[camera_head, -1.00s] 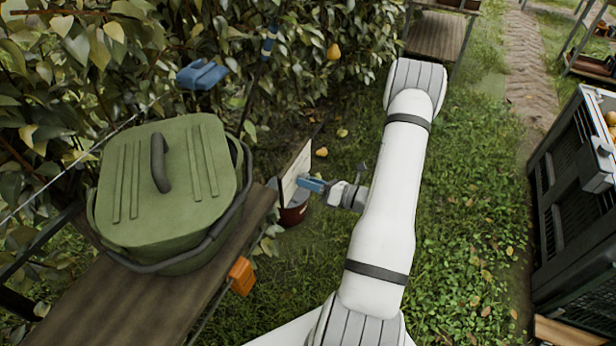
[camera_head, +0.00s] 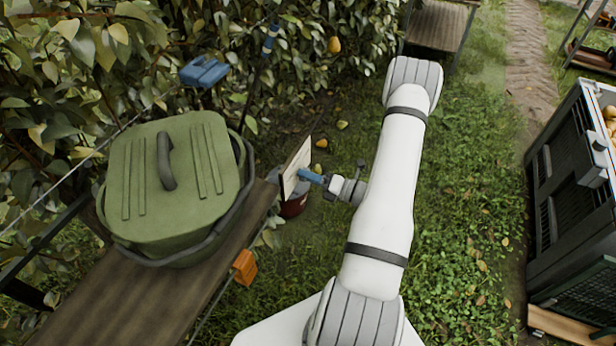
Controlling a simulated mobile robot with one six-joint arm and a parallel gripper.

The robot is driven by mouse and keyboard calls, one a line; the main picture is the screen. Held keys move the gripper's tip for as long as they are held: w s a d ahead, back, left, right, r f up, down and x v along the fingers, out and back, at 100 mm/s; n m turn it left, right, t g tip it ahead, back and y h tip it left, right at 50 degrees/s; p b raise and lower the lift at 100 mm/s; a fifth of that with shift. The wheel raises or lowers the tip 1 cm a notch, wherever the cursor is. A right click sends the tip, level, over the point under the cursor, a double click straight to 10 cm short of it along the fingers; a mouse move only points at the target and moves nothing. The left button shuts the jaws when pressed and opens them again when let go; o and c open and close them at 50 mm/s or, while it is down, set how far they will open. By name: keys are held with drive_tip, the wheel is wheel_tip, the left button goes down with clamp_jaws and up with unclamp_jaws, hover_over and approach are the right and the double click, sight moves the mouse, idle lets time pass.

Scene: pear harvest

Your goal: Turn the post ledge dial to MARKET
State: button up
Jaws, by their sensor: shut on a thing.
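A thin, pale board (camera_head: 293,170) stands edge-on to me at the end of the wooden ledge, its face turned right. My gripper (camera_head: 304,174), with blue fingers, reaches in from the right and meets this face. It is shut on a small part there, which fits the dial's knob. The fingers and the steep angle hide the knob, and I cannot read any marking or the pointer's setting.
A green lidded bin (camera_head: 190,215) sits on the wooden ledge (camera_head: 130,300) at left, with an orange block (camera_head: 244,267) at its edge. A dark crate (camera_head: 575,180) stands at right. Pears (camera_head: 321,143) lie near the hedge.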

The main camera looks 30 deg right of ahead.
drive_tip(key=shift+s+f, duration=0.1)
drive_tip(key=o, duration=1)
drive_tip(key=shift+c, duration=0.2)
drive_tip(key=v, duration=0.7)
drive_tip(key=shift+s+d, duration=0.25)
drive_tip(key=shift+s, duration=0.05)
drive_tip(key=s+a+r+n+g+p, duration=0.35)
drive_tip(key=a+r+n+g, duration=1.2)
drive_tip(key=n, duration=0.55)
drive_tip(key=s+a+r+n+t+h+p, duration=0.1)
drive_tip(key=s+r+n+h, duration=0.3)
drive_tip(key=r+n, duration=0.5)
drive_tip(key=s+a+r+n+t+h+p, duration=0.2)
drive_tip(key=s+a+r+n+t+h, duration=0.1)
drive_tip(key=s+r+n+h, duration=0.2)
wheel_tip(320, 180, up, 4)
drive_tip(key=n+h, duration=0.2)
drive_tip(key=n, duration=0.3)
